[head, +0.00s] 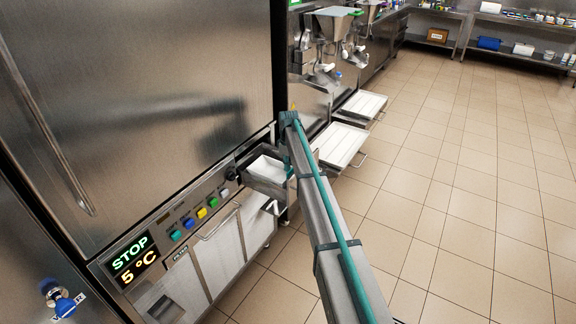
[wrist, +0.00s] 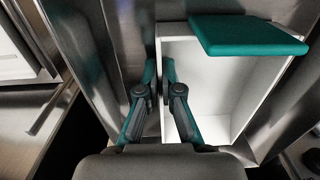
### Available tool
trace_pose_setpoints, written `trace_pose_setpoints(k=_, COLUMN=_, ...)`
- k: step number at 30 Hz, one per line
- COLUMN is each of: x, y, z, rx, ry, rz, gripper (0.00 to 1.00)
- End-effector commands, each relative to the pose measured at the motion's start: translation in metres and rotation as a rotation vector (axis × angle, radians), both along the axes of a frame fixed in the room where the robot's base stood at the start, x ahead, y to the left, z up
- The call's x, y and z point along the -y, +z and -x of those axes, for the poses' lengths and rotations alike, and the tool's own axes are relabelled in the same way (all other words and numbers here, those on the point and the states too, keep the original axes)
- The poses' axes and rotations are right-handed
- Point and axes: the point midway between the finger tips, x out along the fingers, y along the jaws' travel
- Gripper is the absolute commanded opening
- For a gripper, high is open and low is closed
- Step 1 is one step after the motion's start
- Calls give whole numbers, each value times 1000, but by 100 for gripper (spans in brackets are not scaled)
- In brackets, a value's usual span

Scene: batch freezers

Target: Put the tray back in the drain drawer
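A white, open-topped box that looks like the tray (wrist: 215,110) fills the right of the wrist view, its long left wall running up the middle. My gripper (wrist: 159,75) has its fingertips close together, one on each side of that wall, and looks shut on it. In the head view a metal box with a pale inside (head: 268,168), which looks like the drain drawer, juts out of the freezer front below the control panel. My gripper's fingers are mostly hidden behind my arm there, so I cannot tell how far the tray sits in the drawer.
A flat teal slab (wrist: 248,36) overhangs the far end of the tray. The freezer's control panel (head: 185,222) with several coloured buttons is left of the drawer. Further along, white trays (head: 340,144) stick out under dispensers. The tiled floor (head: 470,220) at right is clear.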

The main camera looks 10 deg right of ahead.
Motion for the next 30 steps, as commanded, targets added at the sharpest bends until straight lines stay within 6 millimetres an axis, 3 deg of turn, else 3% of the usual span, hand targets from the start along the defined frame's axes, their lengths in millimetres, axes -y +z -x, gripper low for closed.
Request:
trace_pose_setpoints(k=8, x=0, y=-3, z=0, rx=0, ry=1, rz=0, gripper=0)
trace_pose_setpoints(k=9, x=0, y=-3, z=0, rx=0, ry=1, rz=0, gripper=10)
trace_pose_setpoints(k=13, x=0, y=-3, z=0, rx=0, ry=1, rz=0, gripper=31)
trace_pose_setpoints(k=23, x=0, y=-1, z=0, rx=0, ry=1, rz=0, gripper=31)
trace_pose_setpoints(k=30, x=0, y=23, z=-1, rx=3, ry=1, rz=0, gripper=31)
